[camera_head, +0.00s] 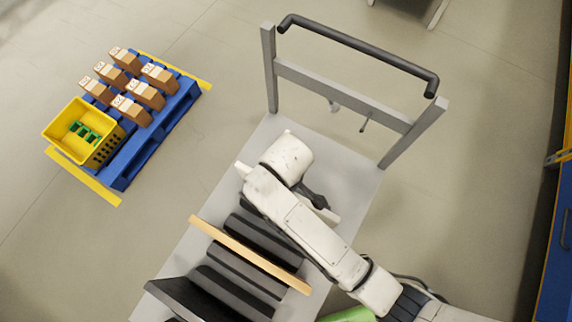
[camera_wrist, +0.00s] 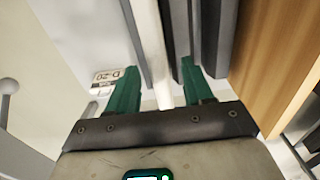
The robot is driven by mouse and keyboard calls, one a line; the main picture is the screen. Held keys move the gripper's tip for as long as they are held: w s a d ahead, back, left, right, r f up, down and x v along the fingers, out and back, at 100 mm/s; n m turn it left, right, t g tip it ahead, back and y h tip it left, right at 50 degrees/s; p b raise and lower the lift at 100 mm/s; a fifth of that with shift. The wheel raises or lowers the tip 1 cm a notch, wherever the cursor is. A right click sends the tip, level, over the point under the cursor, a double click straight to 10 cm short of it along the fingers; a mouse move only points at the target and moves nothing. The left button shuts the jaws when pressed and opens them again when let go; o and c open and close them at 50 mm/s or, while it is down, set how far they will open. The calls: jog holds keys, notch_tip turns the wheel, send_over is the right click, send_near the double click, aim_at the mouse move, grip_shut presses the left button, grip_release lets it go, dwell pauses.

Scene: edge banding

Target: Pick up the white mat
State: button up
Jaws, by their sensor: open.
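The white mat (camera_wrist: 150,45) shows in the wrist view as a narrow white strip, edge-on, between my gripper's two green fingers (camera_wrist: 157,64). The fingers are open, one on each side of it, with a gap visible on both sides. In the head view, white ends that appear to be the mat (camera_head: 327,215) stick out from behind my arm, over the grey cart. My arm hides its middle, and my gripper is hidden there too.
Dark grey panels (camera_head: 237,278) and a wooden board (camera_head: 247,252) stand beside the mat on the grey cart (camera_head: 220,190). The cart has a black handle (camera_head: 355,42). A blue pallet (camera_head: 160,140) carries brown boxes and a yellow crate (camera_head: 65,120).

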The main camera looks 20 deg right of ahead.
jog(key=f, duration=0.5)
jog(key=shift+w+f, duration=0.25)
jog(key=shift+w, duration=0.05)
jog(key=shift+c, duration=0.5)
grip_shut()
